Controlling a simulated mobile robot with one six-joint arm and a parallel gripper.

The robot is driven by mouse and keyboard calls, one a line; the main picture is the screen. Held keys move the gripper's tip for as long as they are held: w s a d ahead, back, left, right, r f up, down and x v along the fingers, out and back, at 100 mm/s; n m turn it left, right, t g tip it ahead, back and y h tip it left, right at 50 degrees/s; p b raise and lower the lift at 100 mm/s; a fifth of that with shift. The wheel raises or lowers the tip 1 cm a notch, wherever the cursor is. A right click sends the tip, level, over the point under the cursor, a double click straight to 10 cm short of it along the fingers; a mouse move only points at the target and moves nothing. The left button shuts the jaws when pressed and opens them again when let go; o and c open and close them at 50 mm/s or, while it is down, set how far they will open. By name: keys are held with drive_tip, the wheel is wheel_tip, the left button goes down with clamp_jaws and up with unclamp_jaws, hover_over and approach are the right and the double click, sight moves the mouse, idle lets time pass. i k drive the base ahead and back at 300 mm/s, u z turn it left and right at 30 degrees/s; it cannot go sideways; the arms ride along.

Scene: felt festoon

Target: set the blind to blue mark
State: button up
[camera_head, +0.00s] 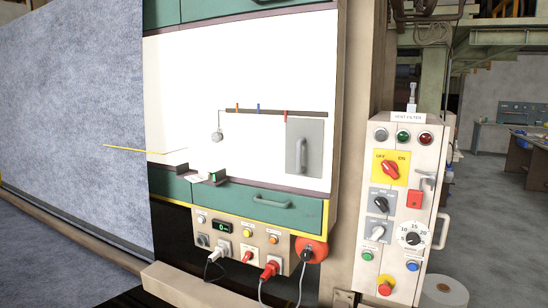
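A grey panel (302,160) with a vertical handle hangs below a dark rail (272,112) on the white wall; it looks like the blind. Small coloured marks stand on the rail: orange (237,107), blue (258,107) and red (286,115). The panel's left edge is about level with the red mark, to the right of the blue mark. A small grey weight or pull (217,136) hangs on a thin cord at the rail's left end. My gripper is not clearly in view.
A small ledge with a green-marked item (212,175) juts out below the white wall. Under it are a green drawer (270,205) and a socket panel (238,244) with plugs and cables. A control box (403,200) stands to the right; a blue-grey felt surface (70,120) fills the left.

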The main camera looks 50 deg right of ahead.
sight(304, 137)
drive_tip(key=u, duration=0.4)
drive_tip(key=k, duration=1.4)
drive_tip(key=z, duration=0.5)
drive_tip(key=i, duration=1.05)
drive_tip(key=u, duration=0.05)
